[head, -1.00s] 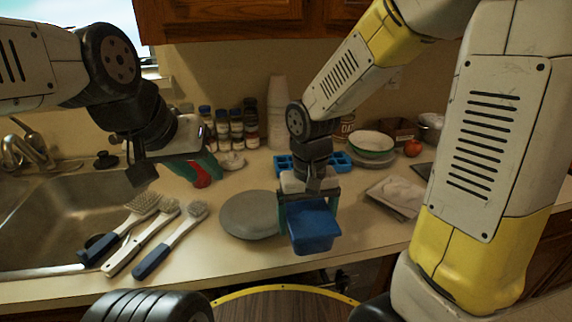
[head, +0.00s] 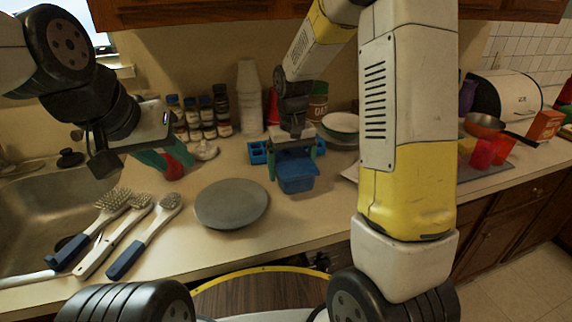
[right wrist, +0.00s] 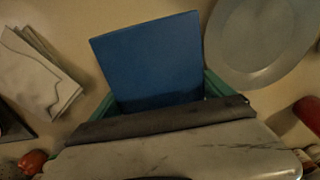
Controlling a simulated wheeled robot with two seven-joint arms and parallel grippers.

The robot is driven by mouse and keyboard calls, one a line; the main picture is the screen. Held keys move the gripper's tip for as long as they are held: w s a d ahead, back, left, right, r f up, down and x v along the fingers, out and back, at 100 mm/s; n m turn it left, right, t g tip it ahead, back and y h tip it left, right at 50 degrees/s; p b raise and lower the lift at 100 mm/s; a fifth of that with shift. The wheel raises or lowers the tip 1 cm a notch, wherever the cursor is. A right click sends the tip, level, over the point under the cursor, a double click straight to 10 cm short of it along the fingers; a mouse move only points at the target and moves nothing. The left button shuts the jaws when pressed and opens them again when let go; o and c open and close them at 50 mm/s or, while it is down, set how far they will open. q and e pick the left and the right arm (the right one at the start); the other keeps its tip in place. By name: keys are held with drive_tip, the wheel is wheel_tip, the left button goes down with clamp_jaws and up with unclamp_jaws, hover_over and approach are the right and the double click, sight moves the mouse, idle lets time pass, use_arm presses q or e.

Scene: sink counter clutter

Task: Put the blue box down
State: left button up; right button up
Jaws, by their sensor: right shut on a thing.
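The blue box (head: 298,177) is held in my right gripper (head: 294,163), between its green fingers, in the head view. It is over the counter, right of and behind the grey plate (head: 232,204); I cannot tell whether its bottom touches the counter. A red thing (head: 173,171) shows near the fingers, partly hidden.
A blue compartment holder (head: 258,153) stands just behind the box. A bowl (head: 342,125), a stack of cups (head: 249,98) and spice jars (head: 206,115) stand at the back. Brushes (head: 145,235) lie by the sink (head: 35,200). Counter between plate and box is clear.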

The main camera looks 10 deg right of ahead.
drive_tip(key=shift+w+d, duration=0.1)
drive_tip(key=shift+w, duration=0.25)
drive_tip(key=shift+f, duration=1.75)
drive_tip(key=shift+f, duration=0.15)
drive_tip(key=o, duration=1.1)
